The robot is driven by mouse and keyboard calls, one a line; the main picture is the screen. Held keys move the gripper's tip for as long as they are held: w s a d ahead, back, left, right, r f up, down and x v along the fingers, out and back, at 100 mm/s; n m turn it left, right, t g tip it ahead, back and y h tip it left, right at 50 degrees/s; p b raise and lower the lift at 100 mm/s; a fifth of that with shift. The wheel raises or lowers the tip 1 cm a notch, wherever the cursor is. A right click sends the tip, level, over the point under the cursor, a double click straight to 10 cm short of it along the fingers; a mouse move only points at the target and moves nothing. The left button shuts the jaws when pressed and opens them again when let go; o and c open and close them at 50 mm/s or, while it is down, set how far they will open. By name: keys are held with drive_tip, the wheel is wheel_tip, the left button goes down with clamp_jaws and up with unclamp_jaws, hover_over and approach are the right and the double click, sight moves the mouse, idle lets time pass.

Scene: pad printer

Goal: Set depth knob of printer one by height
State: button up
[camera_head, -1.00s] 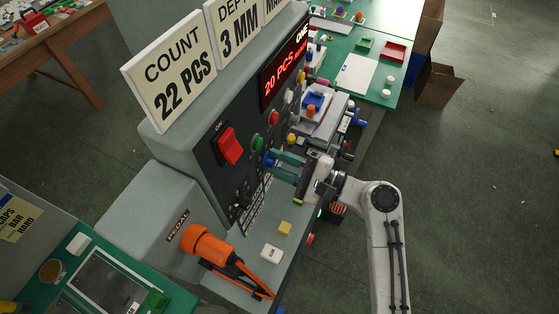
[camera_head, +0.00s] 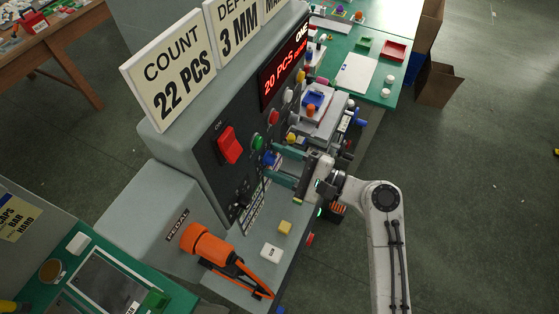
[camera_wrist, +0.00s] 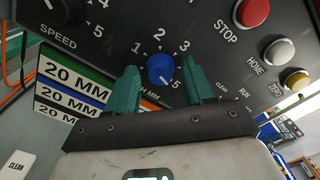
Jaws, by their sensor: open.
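The blue depth knob (camera_head: 270,158) is on printer one's dark front panel. In the wrist view the knob (camera_wrist: 160,68) sits in a dial numbered from 1 to 5, its label partly hidden by a finger. Its white mark points down and right, toward the 5. My gripper (camera_head: 272,161) is open, with its teal fingers on either side of the knob. In the wrist view my gripper (camera_wrist: 161,76) shows a gap between each finger and the knob. A sign (camera_head: 239,28) on top of the printer reads depth 3 MM.
The speed knob (camera_wrist: 68,10), red stop button (camera_wrist: 252,12), and home and zero buttons are near the depth knob. A red switch (camera_head: 230,145), green button (camera_head: 258,143) and orange pedal part (camera_head: 205,243) are on the left. Open floor lies to the right.

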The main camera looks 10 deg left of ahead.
drive_tip(key=b+v, duration=0.2)
drive_tip(key=v, duration=0.8)
drive_tip(key=shift+d+b, duration=0.35)
drive_tip(key=shift+b, duration=0.05)
drive_tip(key=shift+s, duration=0.15)
